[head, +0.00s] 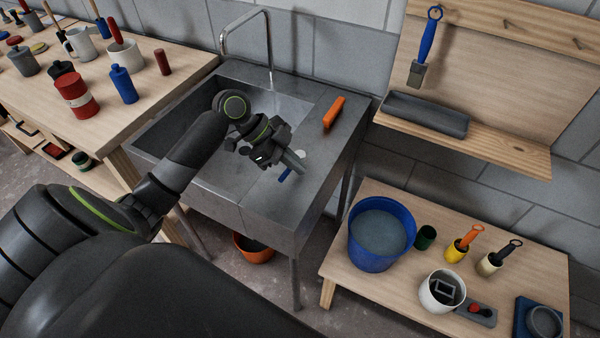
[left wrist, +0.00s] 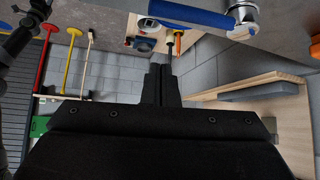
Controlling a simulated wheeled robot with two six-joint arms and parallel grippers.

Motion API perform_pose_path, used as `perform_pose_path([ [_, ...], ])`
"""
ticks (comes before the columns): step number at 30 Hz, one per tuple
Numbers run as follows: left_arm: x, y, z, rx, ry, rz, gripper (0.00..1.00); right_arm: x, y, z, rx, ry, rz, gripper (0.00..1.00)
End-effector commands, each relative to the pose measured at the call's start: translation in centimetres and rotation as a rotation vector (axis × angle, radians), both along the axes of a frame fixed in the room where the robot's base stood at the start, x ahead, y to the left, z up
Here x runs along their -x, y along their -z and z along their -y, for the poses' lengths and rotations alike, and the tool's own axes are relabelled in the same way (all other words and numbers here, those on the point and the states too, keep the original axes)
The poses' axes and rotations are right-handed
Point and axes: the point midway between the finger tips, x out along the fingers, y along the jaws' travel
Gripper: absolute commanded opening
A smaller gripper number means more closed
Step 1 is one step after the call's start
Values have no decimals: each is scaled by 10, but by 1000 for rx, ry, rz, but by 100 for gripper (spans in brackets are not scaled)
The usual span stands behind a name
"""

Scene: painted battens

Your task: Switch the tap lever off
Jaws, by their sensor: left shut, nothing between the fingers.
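The tap lever is blue and sits on a round pale metal base on the right deck of the grey sink. In the left wrist view the lever (left wrist: 190,13) lies across the top, joined to its base (left wrist: 243,14) at its right end. In the head view my gripper partly hides the lever (head: 287,174). The tap's chrome spout (head: 270,45) arches at the back of the sink (head: 262,200). My left gripper (head: 301,164) is shut and empty, close to the lever; whether they touch I cannot tell. Its fingers (left wrist: 161,78) point toward the lever. My right gripper is not in view.
An orange object (head: 333,112) lies on the sink deck behind the lever. A workbench with jars and a red can (head: 76,96) stands left. A low table with a blue bucket (head: 378,238) stands right. An orange bucket (head: 254,250) is under the sink.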

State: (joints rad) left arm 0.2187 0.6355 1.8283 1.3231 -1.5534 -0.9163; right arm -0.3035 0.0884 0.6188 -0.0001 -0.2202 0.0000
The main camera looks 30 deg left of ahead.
Motion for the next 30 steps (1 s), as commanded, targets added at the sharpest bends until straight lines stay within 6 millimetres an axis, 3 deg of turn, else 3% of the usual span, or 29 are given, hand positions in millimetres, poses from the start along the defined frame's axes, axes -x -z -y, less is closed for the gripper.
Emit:
perform_pose_path([
  [5, 1, -19, -22, -8, -1, 1, 0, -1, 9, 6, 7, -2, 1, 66],
  [13, 3, -44, -42, -3, -1, 1, 0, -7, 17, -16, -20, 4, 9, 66],
  [30, 3, -51, -47, 0, -1, -1, 0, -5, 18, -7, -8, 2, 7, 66],
])
